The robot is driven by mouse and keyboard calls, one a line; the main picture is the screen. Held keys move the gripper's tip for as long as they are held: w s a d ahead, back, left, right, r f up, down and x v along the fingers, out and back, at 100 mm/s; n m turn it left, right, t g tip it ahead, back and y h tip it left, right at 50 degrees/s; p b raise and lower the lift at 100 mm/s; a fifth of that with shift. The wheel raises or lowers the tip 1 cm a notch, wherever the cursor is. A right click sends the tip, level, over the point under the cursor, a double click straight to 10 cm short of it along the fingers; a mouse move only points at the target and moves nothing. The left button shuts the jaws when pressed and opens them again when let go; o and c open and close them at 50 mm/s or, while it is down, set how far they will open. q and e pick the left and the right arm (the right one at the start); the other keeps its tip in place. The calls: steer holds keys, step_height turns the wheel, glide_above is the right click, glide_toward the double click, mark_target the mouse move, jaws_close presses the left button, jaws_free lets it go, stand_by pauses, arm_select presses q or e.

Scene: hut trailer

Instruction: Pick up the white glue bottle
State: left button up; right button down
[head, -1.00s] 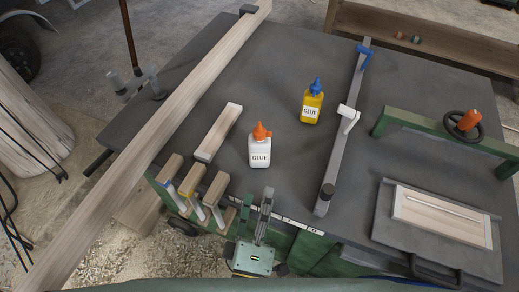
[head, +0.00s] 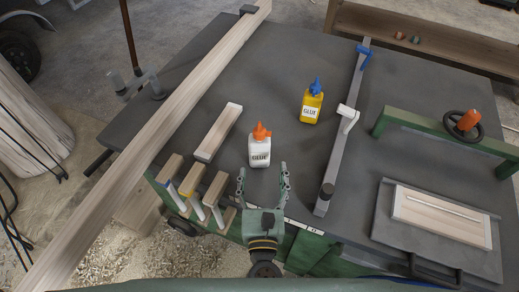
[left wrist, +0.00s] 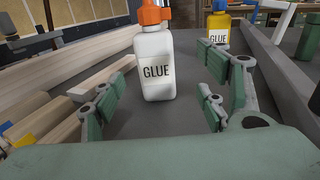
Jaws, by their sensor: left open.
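The white glue bottle (head: 260,150) with an orange cap stands upright on the dark grey table (head: 250,50), near its front edge. In the left wrist view the white glue bottle (left wrist: 156,68) stands ahead of the fingers, roughly between their lines. My left gripper (head: 264,180) is open and empty, just in front of the bottle and apart from it. Its spread fingers (left wrist: 160,98) also show in the left wrist view. My right gripper is not in view.
A yellow glue bottle (head: 311,104) with a blue cap stands behind and to the right. A wood block (head: 218,132) lies left of the white bottle. A metal bar clamp (head: 345,125) lies to the right. A long plank (head: 160,125) crosses the left side.

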mark_target(260, 148)
arm_select(q)
steer(key=w, duration=0.4)
steer(key=shift+w, duration=0.25)
steer(key=w, duration=0.5)
steer(key=shift+w+a+f, duration=0.1)
steer(key=shift+a+f, duration=0.2)
steer(key=shift+a, duration=0.1)
steer(key=shift+c, duration=0.9)
steer(key=shift+r, duration=0.15)
steer(key=c, duration=1.5)
steer(key=shift+r, duration=0.5)
step_height(260, 148, up, 2)
steer(key=shift+r, duration=0.2)
steer(key=s, duration=1.8)
steer(key=shift+s, duration=0.1)
